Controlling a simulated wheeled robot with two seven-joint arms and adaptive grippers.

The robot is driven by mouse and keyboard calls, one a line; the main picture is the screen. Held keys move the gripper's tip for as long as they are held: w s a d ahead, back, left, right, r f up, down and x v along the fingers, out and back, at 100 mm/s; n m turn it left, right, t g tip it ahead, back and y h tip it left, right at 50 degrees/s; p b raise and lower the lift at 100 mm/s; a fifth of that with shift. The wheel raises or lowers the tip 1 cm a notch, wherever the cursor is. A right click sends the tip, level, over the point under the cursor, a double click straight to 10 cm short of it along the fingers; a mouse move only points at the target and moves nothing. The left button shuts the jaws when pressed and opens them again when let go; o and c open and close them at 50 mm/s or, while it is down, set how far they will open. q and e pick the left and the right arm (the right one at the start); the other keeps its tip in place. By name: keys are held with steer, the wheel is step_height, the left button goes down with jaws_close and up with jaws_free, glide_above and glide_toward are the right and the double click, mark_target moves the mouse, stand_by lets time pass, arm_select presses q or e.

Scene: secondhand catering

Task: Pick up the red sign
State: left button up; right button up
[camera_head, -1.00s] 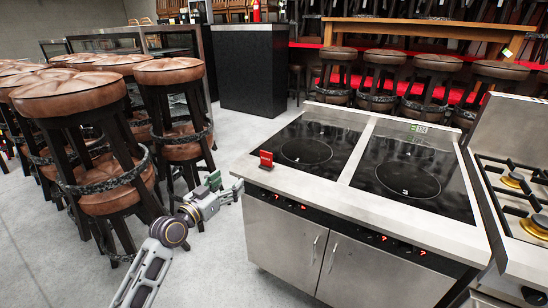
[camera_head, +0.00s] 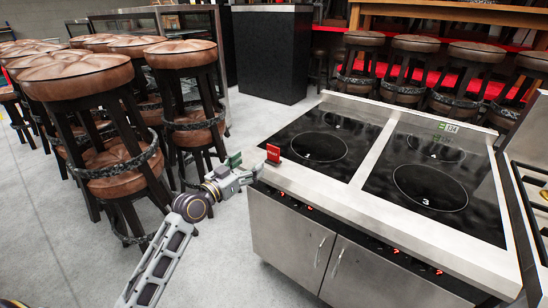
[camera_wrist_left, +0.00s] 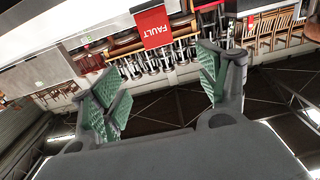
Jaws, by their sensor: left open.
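The red sign (camera_head: 273,153) stands upright on the left front corner of the steel cooktop (camera_head: 290,177). In the left wrist view the sign (camera_wrist_left: 151,27) is red with white letters reading FAULT, beyond the fingertips and between them in the picture. My left gripper (camera_head: 252,170) is just left of the sign at about counter height, its fingertips close to it. It is open and empty, with green pads on both fingers (camera_wrist_left: 160,88). I cannot tell from the head view whether a fingertip touches the cooktop edge. My right gripper is not in view.
Brown leather bar stools (camera_head: 110,140) crowd the left side. More stools (camera_head: 405,70) stand behind the cooktop. A black cabinet (camera_head: 272,50) is at the back. A gas stove (camera_head: 535,195) adjoins on the right. Grey floor (camera_head: 215,250) is clear in front of the cooktop.

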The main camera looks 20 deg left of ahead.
arm_select(q)
steer(key=shift+w, duration=0.1)
glide_toward(272, 147)
steer(key=shift+x, duration=2.3)
steer(key=shift+w+d+r, duration=0.1)
steer(key=shift+w+d, duration=0.1)
steer(key=shift+w, duration=0.1)
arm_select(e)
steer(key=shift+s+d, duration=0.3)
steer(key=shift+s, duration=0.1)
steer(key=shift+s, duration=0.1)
arm_select(q)
steer(key=shift+p+x, duration=0.35)
steer(key=shift+x, duration=1.85)
steer(key=shift+w+d, duration=0.1)
steer(key=shift+w, duration=0.2)
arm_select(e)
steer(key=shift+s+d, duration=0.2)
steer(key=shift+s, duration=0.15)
